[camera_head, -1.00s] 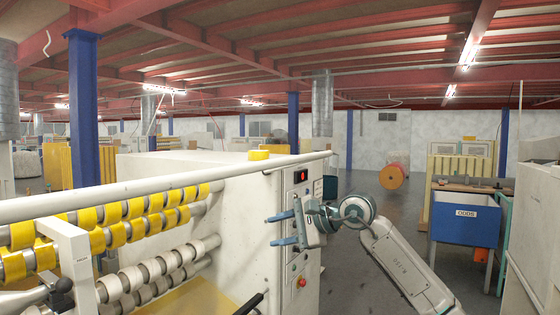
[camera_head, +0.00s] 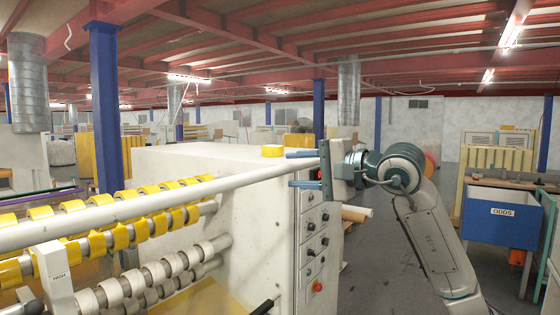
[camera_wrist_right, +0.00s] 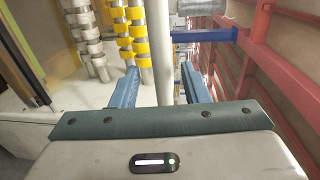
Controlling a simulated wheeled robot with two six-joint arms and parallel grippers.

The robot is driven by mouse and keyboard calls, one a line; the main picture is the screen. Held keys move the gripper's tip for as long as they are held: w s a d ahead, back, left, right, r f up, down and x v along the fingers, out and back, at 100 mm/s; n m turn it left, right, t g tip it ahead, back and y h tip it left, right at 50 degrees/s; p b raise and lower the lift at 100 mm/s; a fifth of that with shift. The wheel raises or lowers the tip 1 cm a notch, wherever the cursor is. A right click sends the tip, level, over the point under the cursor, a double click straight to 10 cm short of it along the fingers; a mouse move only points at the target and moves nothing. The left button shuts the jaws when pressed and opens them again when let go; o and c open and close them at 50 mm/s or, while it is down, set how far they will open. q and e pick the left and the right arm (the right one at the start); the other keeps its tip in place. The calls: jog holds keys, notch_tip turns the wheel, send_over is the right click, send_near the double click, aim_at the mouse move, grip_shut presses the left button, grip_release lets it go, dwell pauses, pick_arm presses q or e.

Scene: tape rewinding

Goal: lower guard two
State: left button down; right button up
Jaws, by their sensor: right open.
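A long white guard bar (camera_head: 180,196) runs across the front of the rewinding machine, above its yellow and white tape rolls. It slants up towards the machine's right end. My right gripper (camera_head: 288,169) is open at the bar's right end, one blue finger above the bar and one below it. In the right wrist view, the bar (camera_wrist_right: 162,55) lies between the two open fingers (camera_wrist_right: 157,80); I cannot tell whether they touch it. My left gripper is not in view.
The white machine cabinet (camera_head: 220,165) has a control panel (camera_head: 315,235) just below my right gripper. A white bracket (camera_head: 60,280) stands at the front left. A blue bin (camera_head: 502,215) is at the right, with open floor between.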

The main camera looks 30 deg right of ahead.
aim_at(289, 168)
jog(key=p+x, duration=0.1)
jog(key=x, duration=0.1)
jog(key=p+x, duration=0.1)
jog(key=x, duration=0.1)
jog(key=shift+s+a+r, duration=0.1)
jog(key=shift+a+r, duration=0.15)
jog(key=shift+a, duration=0.1)
jog(key=shift+w, duration=0.25)
jog(key=shift+w+f, duration=0.25)
jog(key=shift+w, duration=0.05)
jog(key=shift+s, duration=0.1)
jog(key=shift+c, duration=0.2)
grip_shut()
